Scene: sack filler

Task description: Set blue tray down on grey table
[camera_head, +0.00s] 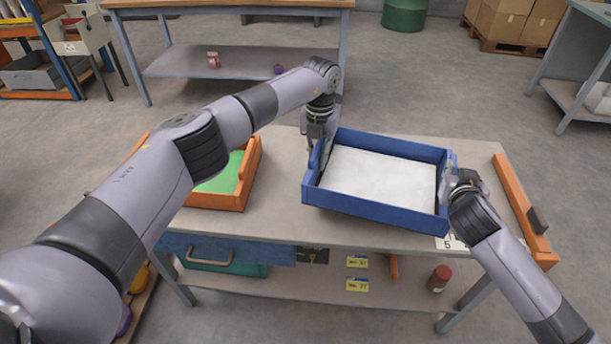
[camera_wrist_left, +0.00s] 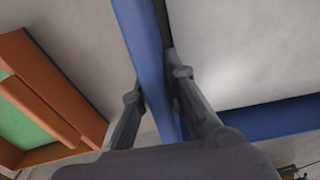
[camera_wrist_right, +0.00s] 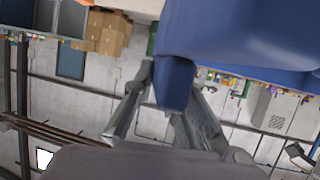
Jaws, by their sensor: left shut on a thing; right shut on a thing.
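The blue tray (camera_head: 375,212) with a white inner floor is over the right half of the grey table (camera_head: 278,220) in the head view. I cannot tell whether its underside touches the table. My left gripper (camera_head: 318,158) is shut on the tray's left wall; the left wrist view shows the fingers on both sides of this blue wall (camera_wrist_left: 150,60). My right gripper (camera_head: 450,178) is at the tray's right wall. In the right wrist view its fingers are shut on a blue part of the tray (camera_wrist_right: 175,85).
An orange tray (camera_head: 217,199) with a green floor sits on the table's left. An orange bar (camera_head: 522,210) with a dark block lies along the right edge. A red-lidded jar (camera_head: 440,278) stands on the lower shelf. Bare tabletop shows between the two trays.

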